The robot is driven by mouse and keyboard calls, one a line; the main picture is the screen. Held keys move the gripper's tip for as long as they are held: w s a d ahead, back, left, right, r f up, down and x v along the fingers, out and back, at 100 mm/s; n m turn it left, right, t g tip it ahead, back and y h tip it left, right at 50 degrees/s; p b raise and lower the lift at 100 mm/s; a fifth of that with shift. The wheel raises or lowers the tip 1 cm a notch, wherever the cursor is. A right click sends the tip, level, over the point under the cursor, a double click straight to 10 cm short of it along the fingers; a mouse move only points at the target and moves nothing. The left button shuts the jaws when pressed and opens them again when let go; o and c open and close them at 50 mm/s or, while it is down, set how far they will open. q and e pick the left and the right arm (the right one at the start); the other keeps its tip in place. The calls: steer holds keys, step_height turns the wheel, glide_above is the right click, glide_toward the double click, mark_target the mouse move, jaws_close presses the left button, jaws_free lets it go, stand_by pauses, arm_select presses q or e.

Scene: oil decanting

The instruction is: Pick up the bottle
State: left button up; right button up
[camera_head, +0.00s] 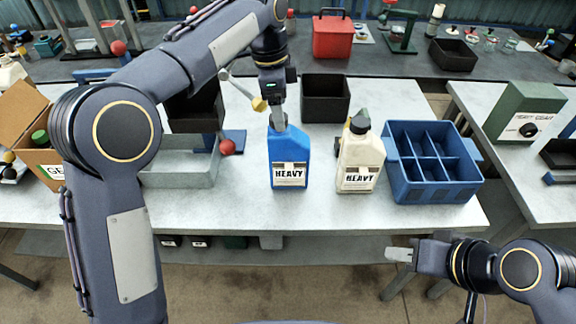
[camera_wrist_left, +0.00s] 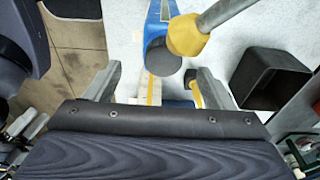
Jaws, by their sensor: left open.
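A blue bottle (camera_head: 289,155) with a "HEAVY" label stands upright on the pale bench. A cream bottle (camera_head: 361,158) with a dark cap and the same label stands to its right. My left gripper (camera_head: 279,118) is open, pointing down at the top of the blue bottle and hiding its cap in the head view. In the left wrist view, the blue bottle (camera_wrist_left: 155,14) and its dark cap (camera_wrist_left: 162,57) appear between the spread fingers of my left gripper (camera_wrist_left: 160,86); contact cannot be told. My right gripper (camera_head: 400,254) is low, in front of the bench, apart from both bottles.
A yellow-tipped lever (camera_head: 259,104) is close beside my left gripper; its knob (camera_wrist_left: 187,36) also shows in the left wrist view. A blue divided crate (camera_head: 433,190) stands right of the cream bottle. A black bin (camera_head: 326,98) stands behind, and a grey tray (camera_head: 180,175) left.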

mark_target(288, 130)
arm_select(q)
steer(key=f, duration=0.2)
steer(key=d+f, duration=0.1)
steer(key=f, duration=0.2)
steer(key=d+f, duration=0.1)
steer(key=f, duration=0.1)
steer(key=shift+w+f, duration=0.15)
steer(key=shift+f, duration=0.25)
jaws_close()
steer(key=shift+r, duration=0.15)
